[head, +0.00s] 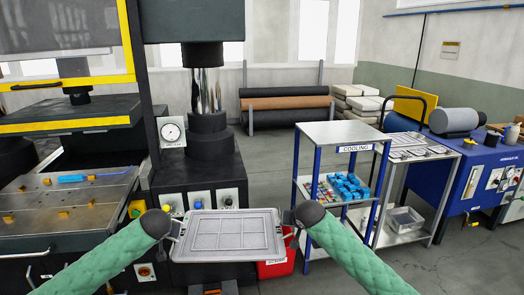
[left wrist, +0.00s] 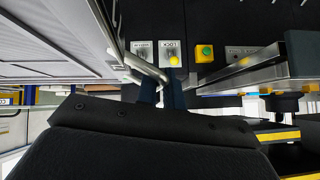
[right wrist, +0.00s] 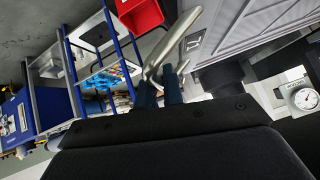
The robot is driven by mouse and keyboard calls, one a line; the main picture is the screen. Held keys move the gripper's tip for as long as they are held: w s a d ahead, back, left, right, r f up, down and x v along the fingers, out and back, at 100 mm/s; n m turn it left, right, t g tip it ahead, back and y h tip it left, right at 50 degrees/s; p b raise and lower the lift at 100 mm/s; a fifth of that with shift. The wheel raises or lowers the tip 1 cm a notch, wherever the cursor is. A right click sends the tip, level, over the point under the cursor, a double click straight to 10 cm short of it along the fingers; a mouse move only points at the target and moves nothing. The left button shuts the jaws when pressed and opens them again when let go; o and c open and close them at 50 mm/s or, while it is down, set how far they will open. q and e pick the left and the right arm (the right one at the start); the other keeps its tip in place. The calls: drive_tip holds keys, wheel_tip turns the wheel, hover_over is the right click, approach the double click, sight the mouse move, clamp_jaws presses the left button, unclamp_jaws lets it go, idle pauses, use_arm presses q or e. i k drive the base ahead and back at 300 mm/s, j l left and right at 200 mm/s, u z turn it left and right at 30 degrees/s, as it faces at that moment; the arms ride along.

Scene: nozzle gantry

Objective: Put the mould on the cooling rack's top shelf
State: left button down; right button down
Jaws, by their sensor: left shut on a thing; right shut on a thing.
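The mould (head: 228,235) is a flat grey rectangular plate with a handle at each end. It is held up, about level, in front of the press; it also shows in the left wrist view (left wrist: 60,45) and the right wrist view (right wrist: 245,30). My left gripper (head: 176,230) is shut on its left handle (left wrist: 145,66). My right gripper (head: 291,222) is shut on its right handle (right wrist: 175,45). The cooling rack (head: 345,134) stands to the right, behind my right gripper, with a grey top shelf that is bare and blue posts.
The black press (head: 205,160) stands behind the mould. A red bin (head: 277,266) is on the floor beyond its right end. Blue parts (head: 347,187) lie on the rack's lower shelf. A metal trolley (head: 415,150) and blue hydraulic unit (head: 480,175) stand right of the rack.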

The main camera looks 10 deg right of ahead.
sight(342, 130)
drive_tip(key=i+l, duration=0.2)
drive_tip(key=l, duration=0.25)
drive_tip(key=i+l+z, duration=0.1)
drive_tip(key=i+l, duration=0.15)
drive_tip(key=l, duration=0.25)
drive_tip(key=i+l, duration=0.2)
drive_tip(key=l, duration=0.25)
drive_tip(key=i+l+z, duration=0.1)
drive_tip(key=i+l, duration=0.15)
drive_tip(key=l, duration=0.2)
drive_tip(key=i+l, duration=0.25)
drive_tip(key=l, duration=0.15)
drive_tip(key=l+z, duration=0.05)
